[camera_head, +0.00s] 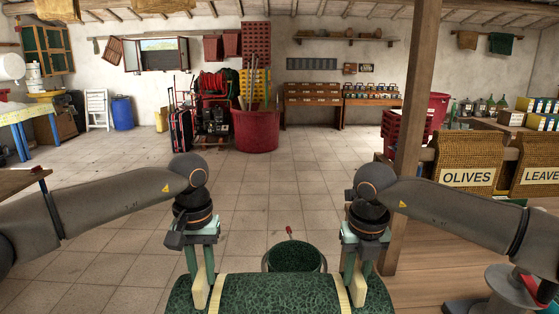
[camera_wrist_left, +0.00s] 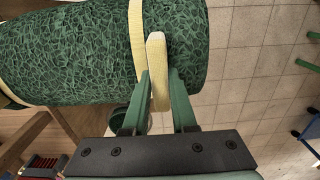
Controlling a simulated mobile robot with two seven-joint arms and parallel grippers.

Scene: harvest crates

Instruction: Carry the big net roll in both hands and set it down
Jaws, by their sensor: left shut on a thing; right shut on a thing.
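The big net roll (camera_head: 280,291) is a dark green mesh cylinder with cream straps, lying crosswise at the bottom middle of the head view. It also fills the upper left of the left wrist view (camera_wrist_left: 70,55). My left gripper (camera_head: 203,284) is shut on a cream tab at the roll's left strap; the left wrist view shows its green fingers (camera_wrist_left: 160,88) on either side of this tab. My right gripper (camera_head: 353,284) is shut on the roll at its right strap. The roll looks level. Its lower side is out of view.
A wooden post (camera_head: 408,120) and crates labelled OLIVES (camera_head: 468,160) and LEAVES stand to the right. A big red tub (camera_head: 255,130) stands farther back. The tiled floor ahead and left is mostly clear.

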